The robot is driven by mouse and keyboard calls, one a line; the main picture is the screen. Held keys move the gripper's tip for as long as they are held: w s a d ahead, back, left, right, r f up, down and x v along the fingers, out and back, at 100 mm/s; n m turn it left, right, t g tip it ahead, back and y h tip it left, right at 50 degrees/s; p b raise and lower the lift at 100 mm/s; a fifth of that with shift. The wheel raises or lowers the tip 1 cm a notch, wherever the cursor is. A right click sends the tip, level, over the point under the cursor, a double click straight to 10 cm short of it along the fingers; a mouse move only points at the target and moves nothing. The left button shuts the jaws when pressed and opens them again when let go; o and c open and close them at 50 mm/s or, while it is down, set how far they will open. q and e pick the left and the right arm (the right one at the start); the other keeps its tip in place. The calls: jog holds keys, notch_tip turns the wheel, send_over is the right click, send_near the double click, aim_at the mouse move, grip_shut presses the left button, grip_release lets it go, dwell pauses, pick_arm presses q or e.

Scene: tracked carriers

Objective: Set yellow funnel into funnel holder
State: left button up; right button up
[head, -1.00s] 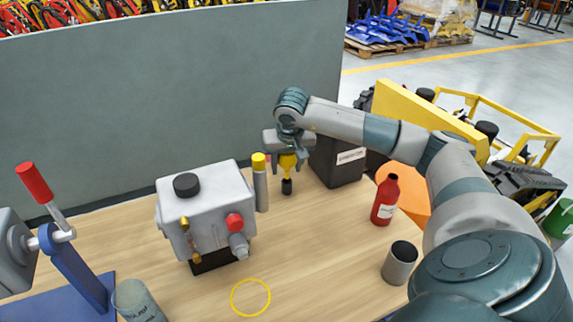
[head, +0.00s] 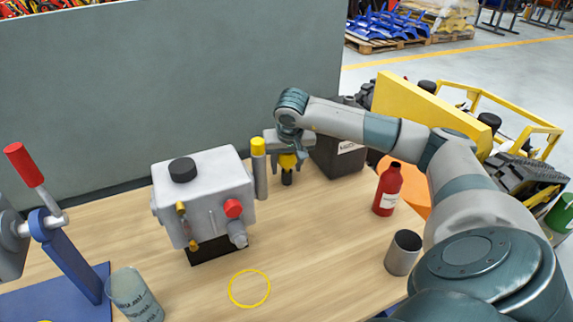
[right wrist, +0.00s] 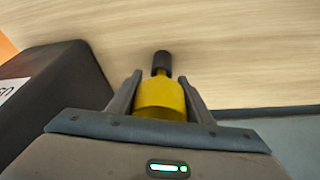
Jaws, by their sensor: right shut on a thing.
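My right gripper (head: 288,160) is shut on the yellow funnel (head: 289,162) and points down near the table's back edge. The funnel also shows between the fingers in the right wrist view (right wrist: 161,98). A small dark upright cylinder (head: 287,178) is directly under the funnel, in line with it, and it shows at the funnel's tip in the right wrist view (right wrist: 161,62). It looks like the funnel holder. I cannot tell how deep the funnel's tip sits in it. My left gripper is not in view.
A grey yellow-capped cylinder (head: 260,175) and a grey machine (head: 205,200) stand left of the gripper. A black container (head: 335,155) is close on its right. A red bottle (head: 387,190) and metal cup (head: 402,254) stand further right.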

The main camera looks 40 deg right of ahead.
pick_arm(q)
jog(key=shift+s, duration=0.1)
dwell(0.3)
pick_arm(e)
jog(key=o, duration=1.1)
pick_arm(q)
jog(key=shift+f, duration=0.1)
pick_arm(e)
jog(key=shift+s+a+r, duration=0.1)
jog(key=shift+s+r, duration=0.1)
jog(key=shift+r, duration=0.4)
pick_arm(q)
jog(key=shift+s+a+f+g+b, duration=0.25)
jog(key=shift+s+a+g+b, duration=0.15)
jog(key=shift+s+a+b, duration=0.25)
pick_arm(e)
jog(key=v, duration=1.6)
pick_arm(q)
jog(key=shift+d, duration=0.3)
pick_arm(e)
jog(key=shift+a, duration=0.1)
